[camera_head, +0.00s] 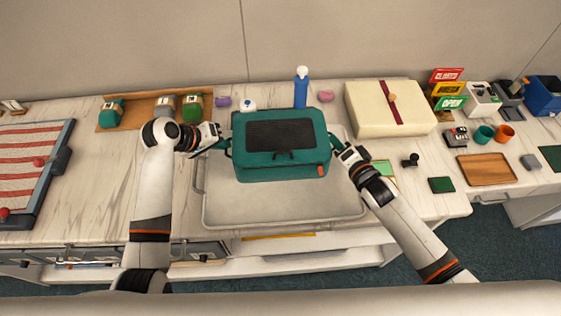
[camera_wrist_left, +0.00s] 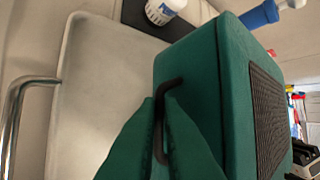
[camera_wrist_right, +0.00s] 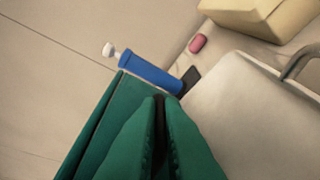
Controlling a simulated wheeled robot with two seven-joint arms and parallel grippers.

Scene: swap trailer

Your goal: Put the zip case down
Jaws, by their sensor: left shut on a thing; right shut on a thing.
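The zip case (camera_head: 281,167) is a teal box with a dark mesh panel on its top and an orange tab at its front right. It is over the back part of a pale tray (camera_head: 285,208); I cannot tell whether it touches the tray. My left gripper (camera_head: 222,146) is shut on the dark handle at the case's left side, which shows between the fingers in the left wrist view (camera_wrist_left: 160,122). My right gripper (camera_head: 334,143) is shut at the case's right side. The case looks about level.
A blue bottle (camera_head: 301,90), a white jar (camera_head: 248,105), a purple item (camera_head: 222,102) and a pink item (camera_head: 326,96) stand behind the case. A cream box (camera_head: 390,108) with a red band is at the right. The tray's front part is bare.

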